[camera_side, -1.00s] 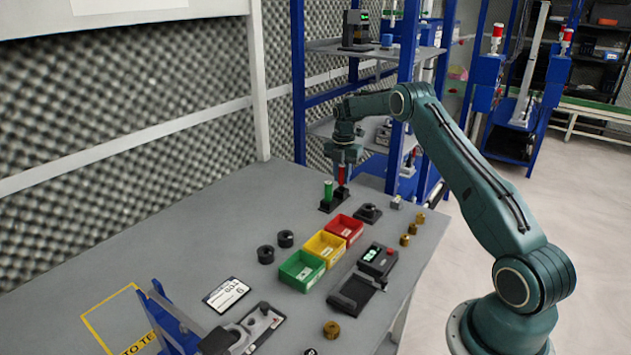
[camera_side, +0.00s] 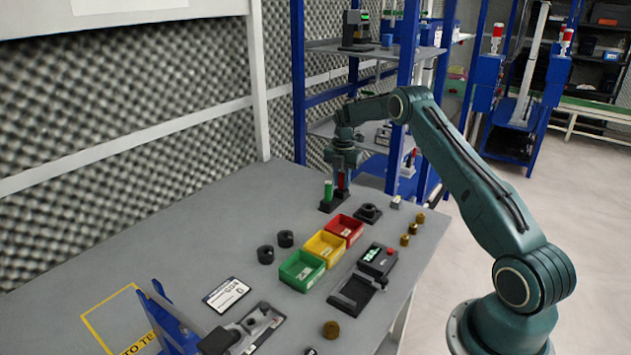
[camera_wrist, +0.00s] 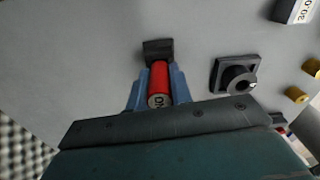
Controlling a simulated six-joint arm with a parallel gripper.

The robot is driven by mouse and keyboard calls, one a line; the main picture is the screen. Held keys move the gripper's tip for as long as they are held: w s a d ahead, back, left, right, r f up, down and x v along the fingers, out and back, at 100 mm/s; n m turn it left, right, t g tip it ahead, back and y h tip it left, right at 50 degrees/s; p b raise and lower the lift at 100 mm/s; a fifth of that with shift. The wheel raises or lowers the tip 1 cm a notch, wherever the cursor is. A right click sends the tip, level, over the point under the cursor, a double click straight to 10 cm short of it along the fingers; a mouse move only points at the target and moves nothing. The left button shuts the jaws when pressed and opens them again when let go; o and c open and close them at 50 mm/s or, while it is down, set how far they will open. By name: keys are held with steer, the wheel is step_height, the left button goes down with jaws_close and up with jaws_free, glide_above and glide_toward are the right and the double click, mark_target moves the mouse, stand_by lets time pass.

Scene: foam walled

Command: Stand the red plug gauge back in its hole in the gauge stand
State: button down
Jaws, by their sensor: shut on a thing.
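The red plug gauge (camera_side: 341,180) is upright between the fingers of my gripper (camera_side: 342,172), which is shut on it. In the wrist view the red gauge (camera_wrist: 160,78) lies between the two blue fingers of my gripper (camera_wrist: 157,88), its marked end towards the camera. The black gauge stand (camera_side: 333,203) is on the table directly below, with a green gauge (camera_side: 328,190) standing in it to the left. Part of the stand (camera_wrist: 158,47) shows beyond the red gauge. The red gauge's lower end meets the stand; I cannot tell how deep it sits in the hole.
A black ring fixture (camera_side: 369,212) stands right of the stand. Red (camera_side: 345,229), yellow (camera_side: 325,246) and green (camera_side: 301,270) bins are nearer the camera. Several brass pieces (camera_side: 413,228) lie at the right edge. The table left of the stand is clear.

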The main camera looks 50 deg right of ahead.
steer(key=shift+f, duration=0.35)
steer(key=c, duration=1.2)
jaws_free()
steer(key=shift+o, duration=0.2)
steer(key=shift+r, duration=0.15)
step_height(320, 180, up, 14)
steer(key=shift+f, duration=0.25)
